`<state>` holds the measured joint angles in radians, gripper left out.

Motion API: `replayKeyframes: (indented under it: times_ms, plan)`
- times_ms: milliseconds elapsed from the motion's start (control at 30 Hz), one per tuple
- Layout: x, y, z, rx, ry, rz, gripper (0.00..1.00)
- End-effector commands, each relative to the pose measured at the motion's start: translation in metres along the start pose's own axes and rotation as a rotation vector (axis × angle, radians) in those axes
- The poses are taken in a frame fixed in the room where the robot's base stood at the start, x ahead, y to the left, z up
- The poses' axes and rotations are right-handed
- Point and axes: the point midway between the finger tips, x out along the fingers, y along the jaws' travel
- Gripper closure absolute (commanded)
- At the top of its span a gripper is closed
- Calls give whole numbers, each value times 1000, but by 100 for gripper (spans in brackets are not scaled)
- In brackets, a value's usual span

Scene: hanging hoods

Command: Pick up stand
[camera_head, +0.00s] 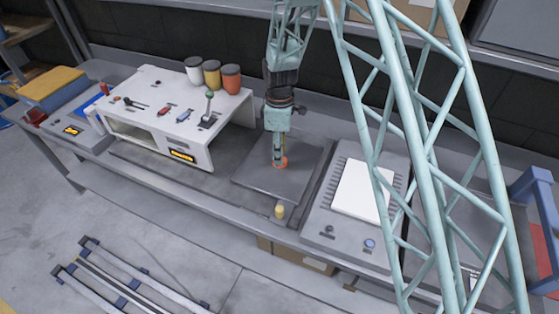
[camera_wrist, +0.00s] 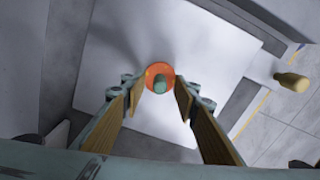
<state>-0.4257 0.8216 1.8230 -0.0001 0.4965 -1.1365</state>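A small round orange piece with a green knob in its middle, which I take for the stand, sits on a flat grey plate. In the wrist view the stand (camera_wrist: 160,70) lies between my gripper's fingertips (camera_wrist: 161,92). In the head view only the orange rim of the stand (camera_head: 284,162) shows, under my gripper (camera_head: 279,152). My gripper points down, with its two wood-coloured fingers apart on either side of the stand. I cannot tell whether either finger touches it.
The grey plate (camera_head: 262,183) is otherwise bare. A small yellow-topped peg (camera_head: 280,212) stands at its front edge. A white console (camera_head: 165,125) with levers and three cups (camera_head: 212,75) is left. A grey unit with a white sheet (camera_head: 362,190) is right.

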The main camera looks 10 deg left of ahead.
Motion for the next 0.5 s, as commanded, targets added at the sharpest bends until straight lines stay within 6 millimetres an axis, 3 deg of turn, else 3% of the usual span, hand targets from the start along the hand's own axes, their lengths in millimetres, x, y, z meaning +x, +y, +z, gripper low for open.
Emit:
replayKeyframes:
  times_ms: [433, 500]
  plan:
    - [0, 0, 0, 0, 0, 0, 72]
    - [0, 0, 0, 0, 0, 0, 78]
